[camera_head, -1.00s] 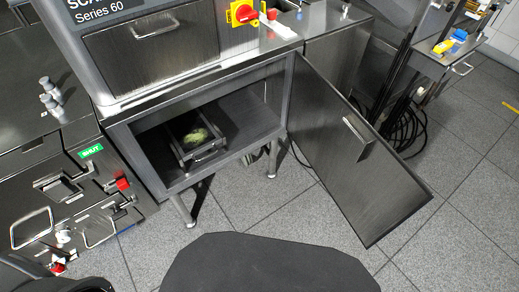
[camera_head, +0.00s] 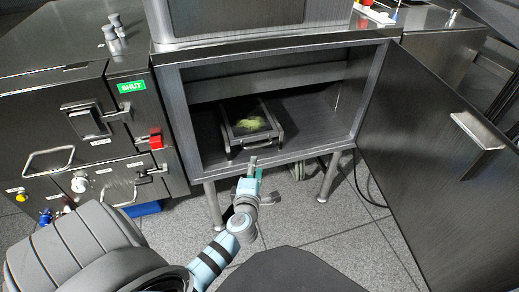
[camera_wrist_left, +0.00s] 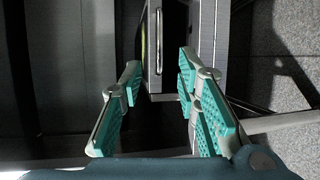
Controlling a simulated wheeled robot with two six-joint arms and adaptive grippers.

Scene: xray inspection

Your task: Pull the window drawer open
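Inside the open cabinet, a small dark box with green matter under its top (camera_head: 250,122) sits on the floor; I take it as the window drawer. A bar handle (camera_head: 252,143) spans its front. My left gripper (camera_head: 256,168) is below and in front of the box, at the cabinet's lower front edge. In the left wrist view the two teal-padded fingers (camera_wrist_left: 160,68) are spread and empty. The box's dark front and pale handle bar (camera_wrist_left: 158,42) show beyond the fingertips, with a gap. My right gripper is in neither view.
The cabinet door (camera_head: 430,150) stands wide open on the right, with its own handle (camera_head: 477,130). A steel unit with a green SHUT label (camera_head: 131,86), latches and red knob (camera_head: 156,139) stands at left. Cabinet legs (camera_head: 328,178) reach the grey tiled floor.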

